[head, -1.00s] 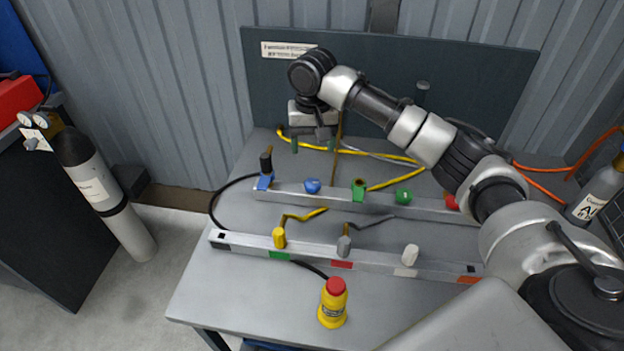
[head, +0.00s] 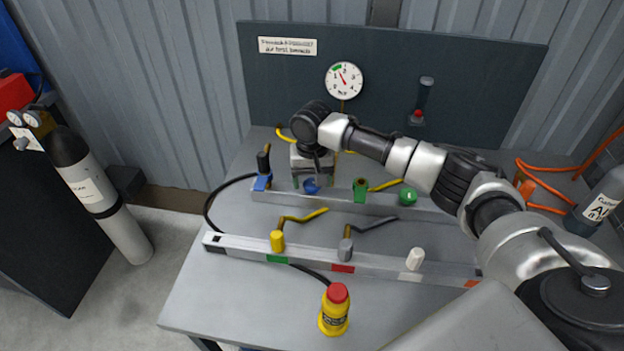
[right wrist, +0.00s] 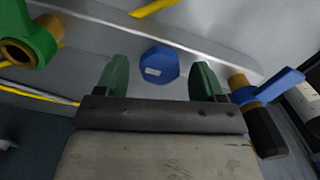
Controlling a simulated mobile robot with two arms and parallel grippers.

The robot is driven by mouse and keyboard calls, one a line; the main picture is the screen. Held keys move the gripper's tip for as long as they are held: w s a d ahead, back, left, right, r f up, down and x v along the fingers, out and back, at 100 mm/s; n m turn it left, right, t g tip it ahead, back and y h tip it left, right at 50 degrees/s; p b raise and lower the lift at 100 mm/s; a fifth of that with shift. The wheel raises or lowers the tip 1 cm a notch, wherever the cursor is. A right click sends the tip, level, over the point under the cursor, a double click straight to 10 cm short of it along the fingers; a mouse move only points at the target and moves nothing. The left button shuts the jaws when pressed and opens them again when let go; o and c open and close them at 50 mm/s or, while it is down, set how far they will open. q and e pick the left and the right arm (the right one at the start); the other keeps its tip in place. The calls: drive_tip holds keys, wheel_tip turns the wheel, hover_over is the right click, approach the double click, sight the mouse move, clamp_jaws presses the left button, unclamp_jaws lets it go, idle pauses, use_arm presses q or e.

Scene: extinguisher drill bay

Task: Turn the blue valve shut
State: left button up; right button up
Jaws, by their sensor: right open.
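A round blue knob (head: 311,187) sits on the rear rail. In the right wrist view the blue knob (right wrist: 160,65) shows a small white label between the green fingers of my right gripper (right wrist: 158,78). In the head view my right gripper (head: 310,180) is open just above and behind the knob; I cannot tell whether it touches. A second blue part, a valve with a blue lever (head: 263,183) and black end, stands left of the knob on the same rail. In the right wrist view that blue lever (right wrist: 282,86) lies right of the fingers. My left gripper is not in view.
A green lever valve (head: 360,190) and a green knob (head: 407,196) stand to the right. The front rail (head: 310,256) carries yellow, grey and white valves. A gauge (head: 344,81) is on the back panel.

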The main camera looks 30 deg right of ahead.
drive_tip(key=shift+f, duration=0.25)
drive_tip(key=c, duration=0.9)
drive_tip(key=m+p, duration=0.2)
drive_tip(key=p, duration=0.2)
drive_tip(key=r+m+p, duration=0.1)
drive_tip(key=m+p, duration=0.1)
drive_tip(key=p, duration=0.3)
drive_tip(key=shift+s, duration=0.1)
drive_tip(key=shift+c, duration=0.2)
drive_tip(key=m+p, duration=0.4)
drive_tip(key=p, duration=0.1)
drive_tip(key=m+p, duration=0.2)
drive_tip(key=p, duration=0.1)
drive_tip(key=shift+f+m, duration=0.25)
drive_tip(key=shift+m, duration=0.05)
drive_tip(key=m+p, duration=0.2)
drive_tip(key=m, duration=0.1)
drive_tip(key=shift+f, duration=0.1)
drive_tip(key=shift+f+m+p, duration=0.1)
drive_tip(key=shift+m+p, duration=0.95)
drive_tip(key=shift+m, duration=0.95)
